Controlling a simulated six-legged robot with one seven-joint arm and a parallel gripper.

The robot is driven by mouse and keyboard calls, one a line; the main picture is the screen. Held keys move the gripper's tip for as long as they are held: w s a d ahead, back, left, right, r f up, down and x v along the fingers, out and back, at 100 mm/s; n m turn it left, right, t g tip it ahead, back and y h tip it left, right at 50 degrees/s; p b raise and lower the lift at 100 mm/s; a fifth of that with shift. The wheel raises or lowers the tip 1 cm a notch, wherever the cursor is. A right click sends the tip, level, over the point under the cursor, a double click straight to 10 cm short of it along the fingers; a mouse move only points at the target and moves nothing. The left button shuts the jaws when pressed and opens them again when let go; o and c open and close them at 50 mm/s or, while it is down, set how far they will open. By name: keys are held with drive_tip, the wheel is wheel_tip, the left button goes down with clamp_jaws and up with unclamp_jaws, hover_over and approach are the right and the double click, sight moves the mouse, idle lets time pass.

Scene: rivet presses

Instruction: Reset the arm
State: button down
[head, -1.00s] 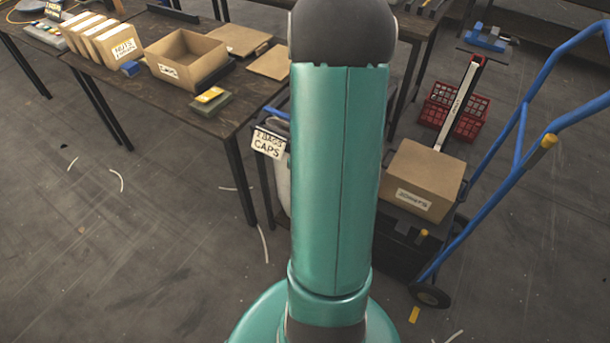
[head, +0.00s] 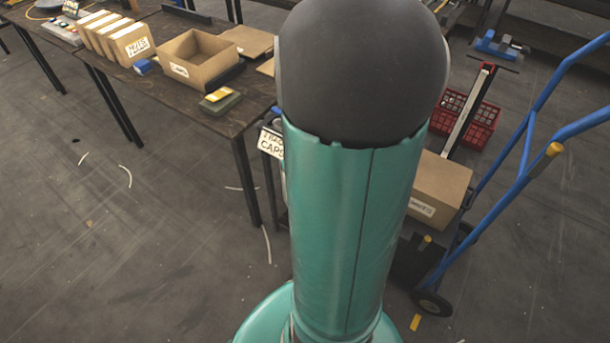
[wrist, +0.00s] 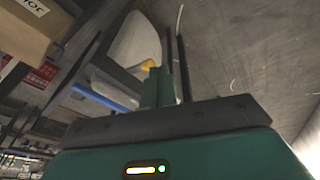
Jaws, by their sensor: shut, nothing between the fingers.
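My arm (head: 350,230) rises through the middle of the head view as a teal link with a large dark rounded joint (head: 362,75) on top. It leans slightly to the right and hides part of the bench and the cardboard box behind it. My gripper (wrist: 157,84) does not show in the head view. In the wrist view its green fingers stand together above the dark bar of the hand, shut and empty. The floor and a whitish sack (wrist: 134,42) lie behind them; the distance is hard to tell.
A dark workbench (head: 165,100) with an open cardboard box (head: 198,60) stands at left. At right are a blue hand truck (head: 500,205), a cardboard box (head: 440,185) and a red crate (head: 478,125). The floor at front left is mostly free.

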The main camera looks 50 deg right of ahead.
drive_tip(key=shift+a+r, duration=0.1)
idle(0.6)
drive_tip(key=w+a+r+n+t, duration=0.2)
drive_tip(key=w+a+r+n, duration=0.15)
drive_tip(key=a+r, duration=1.4)
drive_tip(key=s+a+r+t+y, duration=0.1)
drive_tip(key=s+a+r, duration=0.3)
drive_tip(key=a, duration=0.5)
drive_tip(key=shift+a+y, duration=0.2)
drive_tip(key=shift+y, duration=0.2)
